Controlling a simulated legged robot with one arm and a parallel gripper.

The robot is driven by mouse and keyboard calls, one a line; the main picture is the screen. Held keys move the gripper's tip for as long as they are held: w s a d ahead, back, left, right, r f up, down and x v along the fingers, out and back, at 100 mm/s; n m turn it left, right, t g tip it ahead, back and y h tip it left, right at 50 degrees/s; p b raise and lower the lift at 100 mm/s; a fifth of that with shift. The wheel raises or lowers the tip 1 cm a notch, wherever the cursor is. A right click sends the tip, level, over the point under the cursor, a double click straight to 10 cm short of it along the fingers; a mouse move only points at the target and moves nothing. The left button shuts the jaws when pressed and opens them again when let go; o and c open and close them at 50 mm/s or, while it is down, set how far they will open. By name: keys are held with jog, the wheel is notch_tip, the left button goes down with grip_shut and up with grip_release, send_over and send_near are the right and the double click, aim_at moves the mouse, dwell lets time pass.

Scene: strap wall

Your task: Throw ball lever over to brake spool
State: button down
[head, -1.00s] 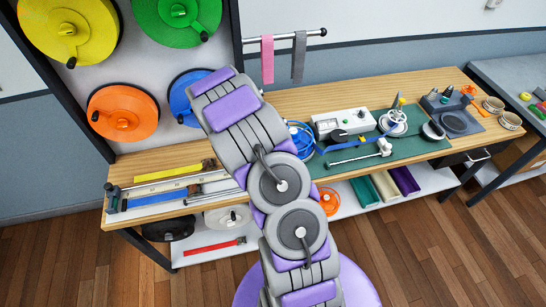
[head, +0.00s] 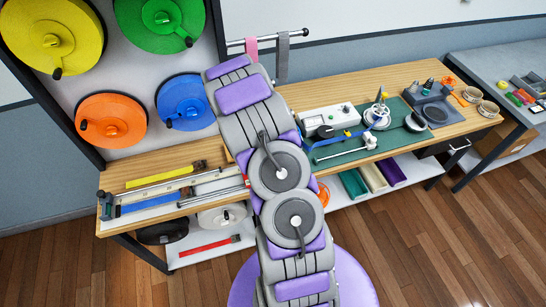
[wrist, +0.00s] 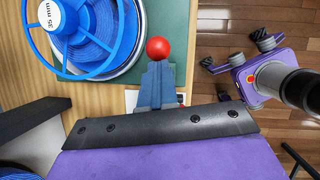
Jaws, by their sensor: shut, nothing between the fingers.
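A red ball (wrist: 158,49) shows in the wrist view, just beyond the tips of my gripper (wrist: 158,72). The blue-grey fingers look closed together and point at the ball; I cannot tell whether they touch it. The ball's stem is hidden. A blue spool (wrist: 90,30) marked 35 mm lies left of the ball, with a spoked rim and wound blue strap. In the head view my arm covers the gripper, the ball and most of this spool. I cannot make out which part is the brake.
The wooden bench (head: 300,95) carries a white box (head: 330,118), a green mat (head: 400,140) with a metal crank bar, and a grey tray (head: 435,108). Coloured reels (head: 112,120) hang on the wall panel.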

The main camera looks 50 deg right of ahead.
jog(key=shift+s, duration=0.1)
jog(key=w+a+r+p, duration=0.1)
jog(key=w+a+r, duration=0.1)
jog(key=a+r, duration=0.5)
notch_tip(320, 180, up, 3)
jog(key=shift+w+a+r+p, duration=0.1)
jog(key=shift+w+a+p, duration=0.1)
jog(key=shift+w+p, duration=0.1)
jog(key=shift+a, duration=0.35)
